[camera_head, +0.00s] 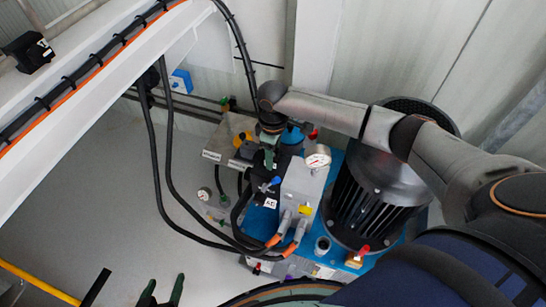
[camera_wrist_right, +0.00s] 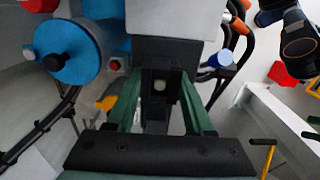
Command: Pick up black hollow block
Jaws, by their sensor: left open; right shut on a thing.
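The black hollow block (camera_wrist_right: 158,88) is between the two green fingers of my right gripper (camera_wrist_right: 160,100) in the right wrist view, with a round pale spot showing in its opening. The fingers press on its sides. In the head view my right gripper (camera_head: 269,155) reaches down among the pump parts, left of the pressure gauge; the block is hard to tell from the dark parts there. I cannot tell whether it still touches the grey block above it in the wrist view. My left gripper (camera_head: 163,293) is open and empty at the bottom edge of the head view.
A pressure gauge (camera_head: 317,157), a grey valve block (camera_head: 301,190) and a large black motor (camera_head: 374,200) stand close by on the blue base. Black hoses (camera_head: 168,170) hang to the left. A white beam (camera_head: 95,70) crosses the upper left. Grey floor (camera_head: 110,215) is clear at left.

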